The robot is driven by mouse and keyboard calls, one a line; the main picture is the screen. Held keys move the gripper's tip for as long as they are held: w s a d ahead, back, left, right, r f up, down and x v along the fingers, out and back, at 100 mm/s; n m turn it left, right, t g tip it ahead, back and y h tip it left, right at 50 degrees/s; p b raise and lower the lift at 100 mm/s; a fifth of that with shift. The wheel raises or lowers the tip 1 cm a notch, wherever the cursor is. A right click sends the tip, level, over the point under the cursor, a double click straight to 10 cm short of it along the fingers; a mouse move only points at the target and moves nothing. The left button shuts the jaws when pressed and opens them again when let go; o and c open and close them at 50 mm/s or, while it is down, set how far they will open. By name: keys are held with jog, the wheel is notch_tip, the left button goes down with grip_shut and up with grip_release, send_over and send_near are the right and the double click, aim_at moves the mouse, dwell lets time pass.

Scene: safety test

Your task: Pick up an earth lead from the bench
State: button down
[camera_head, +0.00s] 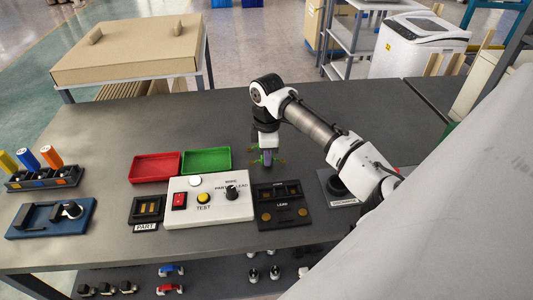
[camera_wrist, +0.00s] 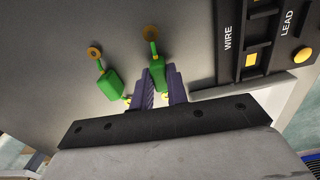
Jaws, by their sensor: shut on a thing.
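Two earth leads show in the wrist view, each with a green body and brass-coloured ring ends. One lead (camera_wrist: 157,70) is between the purple fingers of my gripper (camera_wrist: 161,84), which is shut on it. The other lead (camera_wrist: 109,84) lies on the grey bench just left of the fingers. I cannot tell whether the held lead touches the bench.
A black fixture marked LEAD (camera_head: 283,219) is close in front of my gripper. A white test box (camera_head: 215,213) with switch, yellow button and knob stands left of it. A red tray (camera_head: 155,167) and green tray (camera_head: 206,160) lie behind the box. The back of the bench is clear.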

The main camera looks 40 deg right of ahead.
jog(key=shift+r+p, duration=2.4)
jog(key=shift+r, duration=0.5)
